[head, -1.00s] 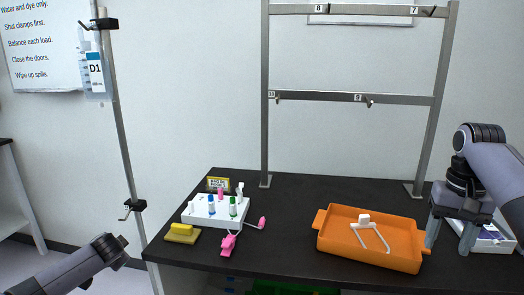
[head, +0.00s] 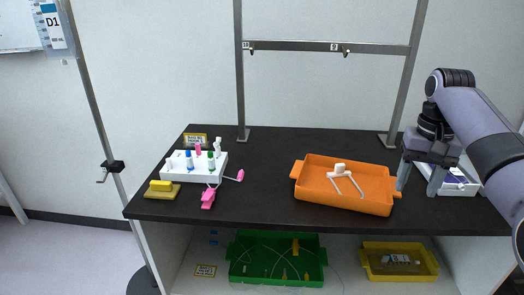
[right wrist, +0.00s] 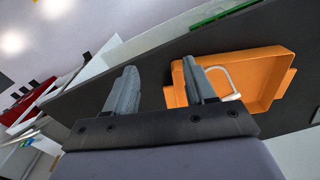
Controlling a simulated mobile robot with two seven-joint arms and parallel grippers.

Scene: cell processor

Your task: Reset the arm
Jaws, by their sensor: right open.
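My right gripper (head: 420,182) is open and empty, at the right side of the black table beside the orange tray (head: 310,196). In the right wrist view its two fingers (right wrist: 162,85) stand apart with nothing between them. The right finger overlaps the orange tray (right wrist: 262,62) in that view; whether they touch cannot be told. My left gripper does not show in the head view now.
The tray holds a white tool (head: 342,172). A white rack (head: 180,174) with several coloured clamps stands left on the black table (head: 262,160). A metal frame (head: 240,80) rises behind. Green (head: 290,233) and yellow (head: 424,248) bins sit below. A white box (head: 468,187) lies behind my right gripper.

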